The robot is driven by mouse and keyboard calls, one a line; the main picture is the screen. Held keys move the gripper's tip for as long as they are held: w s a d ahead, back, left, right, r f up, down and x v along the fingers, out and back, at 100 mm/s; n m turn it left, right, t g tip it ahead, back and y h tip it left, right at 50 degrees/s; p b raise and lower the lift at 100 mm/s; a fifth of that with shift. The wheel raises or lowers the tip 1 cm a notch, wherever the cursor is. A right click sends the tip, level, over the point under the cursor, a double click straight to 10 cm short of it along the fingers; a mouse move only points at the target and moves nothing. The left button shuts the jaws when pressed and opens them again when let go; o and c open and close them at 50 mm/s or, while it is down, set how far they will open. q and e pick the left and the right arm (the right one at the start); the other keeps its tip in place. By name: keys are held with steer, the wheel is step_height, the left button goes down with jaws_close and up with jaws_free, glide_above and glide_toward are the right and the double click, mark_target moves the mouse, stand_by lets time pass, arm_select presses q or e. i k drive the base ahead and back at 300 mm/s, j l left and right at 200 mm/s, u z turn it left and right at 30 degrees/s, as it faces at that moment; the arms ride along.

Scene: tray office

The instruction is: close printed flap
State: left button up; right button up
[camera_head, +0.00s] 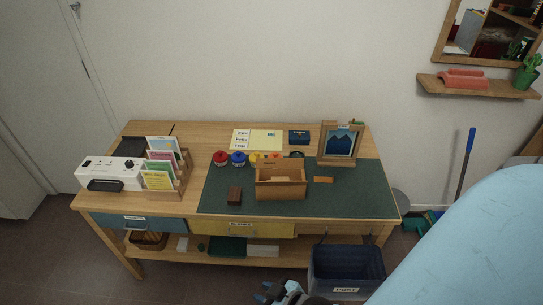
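No part in view can be made out for certain as the printed flap. A wooden box (281,191) stands on the green mat in the middle of the desk, with a raised panel at its back. A white device (112,173) with a dark slot or tray sits at the desk's left end; small print on it cannot be read. My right gripper (268,292) is at the bottom edge, in front of the desk and left of the blue bin, touching nothing visible. Its fingers are small and partly cut off. My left gripper is not in view.
A blue bin labelled POST (346,273) stands on the floor at the front right.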

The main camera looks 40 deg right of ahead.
mark_target(261, 163)
steer(key=k+l+u, duration=0.2)
steer(key=u, duration=0.25)
steer(key=k+l+u, duration=0.1)
steer(key=u, duration=0.3)
steer(key=k+u, duration=0.45)
steer(key=k+l+u, duration=0.1)
steer(key=k+u, duration=0.25)
steer(key=k+l+u, duration=0.1)
steer(key=u, duration=0.25)
steer(key=k+u, duration=0.4)
steer(key=k+l+u, duration=0.2)
steer(key=k, duration=0.25)
steer(key=k+u, duration=0.25)
steer(key=k, duration=0.15)
steer(key=k+l+z, duration=0.5)
steer(key=k+l, duration=0.2)
steer(key=l, duration=0.3)
steer(key=l+z, duration=0.2)
steer(key=l, duration=0.4)
